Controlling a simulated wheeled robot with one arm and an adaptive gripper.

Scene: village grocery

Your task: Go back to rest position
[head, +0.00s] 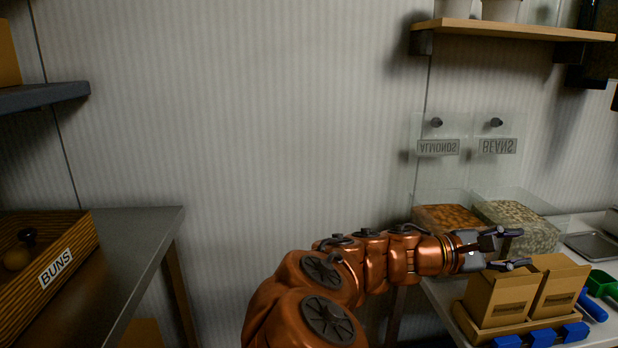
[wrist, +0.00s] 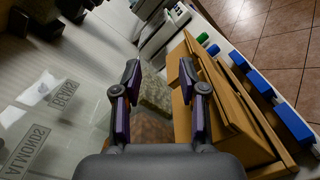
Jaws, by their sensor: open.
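My gripper (head: 517,249) is open at the end of my copper arm, which stretches to the right in the head view. In the wrist view my gripper (wrist: 162,85) shows two separated fingers with nothing between them. It hangs over the counter beside two brown cardboard boxes (head: 498,296), close to their left and back side. The boxes (wrist: 222,115) stand to the right of the fingers in the wrist view. Whether a finger touches a box cannot be told.
Clear bins of almonds (head: 446,217) and beans (head: 518,222) stand behind my gripper. A wooden shelf (head: 510,30) is above. Blue items (head: 545,336) and a green scoop (head: 602,283) lie near the boxes. A buns crate (head: 48,262) sits on the left table (head: 128,250). The middle wall area is free.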

